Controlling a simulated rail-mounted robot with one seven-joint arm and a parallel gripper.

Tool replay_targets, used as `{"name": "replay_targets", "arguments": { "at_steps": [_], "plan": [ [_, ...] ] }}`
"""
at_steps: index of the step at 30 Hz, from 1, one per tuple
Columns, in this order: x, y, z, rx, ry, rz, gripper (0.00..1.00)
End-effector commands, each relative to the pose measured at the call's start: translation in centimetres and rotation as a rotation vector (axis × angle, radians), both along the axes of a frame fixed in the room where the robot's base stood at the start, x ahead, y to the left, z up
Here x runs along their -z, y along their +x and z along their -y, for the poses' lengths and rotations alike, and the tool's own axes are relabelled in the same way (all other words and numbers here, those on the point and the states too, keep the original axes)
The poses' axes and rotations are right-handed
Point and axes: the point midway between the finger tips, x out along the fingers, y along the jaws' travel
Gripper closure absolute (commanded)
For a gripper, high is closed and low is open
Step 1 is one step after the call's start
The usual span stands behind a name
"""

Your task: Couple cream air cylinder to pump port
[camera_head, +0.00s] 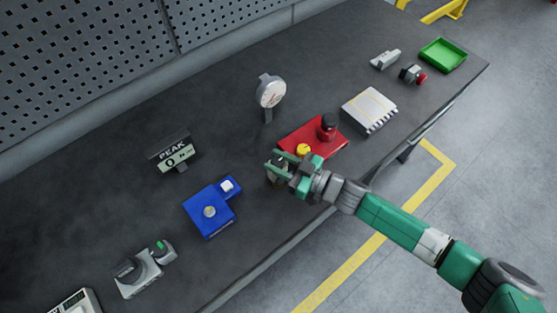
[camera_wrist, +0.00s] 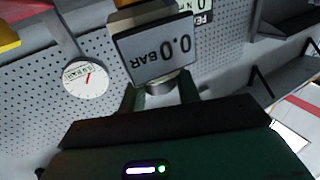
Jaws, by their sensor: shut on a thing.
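My gripper (camera_head: 279,163) is near the table's front edge, just left of a red plate (camera_head: 326,146). It is shut on a small dark and cream-grey unit (camera_head: 276,175). In the wrist view, this unit has a cream-edged housing and a display (camera_wrist: 157,52) reading 0.0 BAR. A short metallic round part (camera_wrist: 158,85) shows between the fingers (camera_wrist: 157,95). The red plate carries a yellow knob (camera_head: 303,150) and a dark upright cylinder (camera_head: 327,128). A blue block (camera_head: 208,222) with a round grey fitting (camera_head: 209,211) lies to the left. I cannot tell which fitting is the pump port.
A dial gauge (camera_head: 271,92) stands behind the gripper. A PEAK display (camera_head: 175,154) stands back left. A ribbed white box (camera_head: 369,110), a red-ended part (camera_head: 413,75) and a green tray (camera_head: 443,55) are at right. A grey device (camera_head: 138,276) is front left.

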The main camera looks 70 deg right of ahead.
Motion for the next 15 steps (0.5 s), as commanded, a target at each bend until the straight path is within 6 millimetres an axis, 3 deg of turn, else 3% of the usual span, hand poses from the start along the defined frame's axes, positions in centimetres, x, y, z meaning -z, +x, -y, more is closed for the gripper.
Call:
{"name": "replay_targets", "arguments": {
  "at_steps": [15],
  "plan": [
    [1.4,0.0,0.0,0.0,0.0,0.001,1.0]
  ]
}}
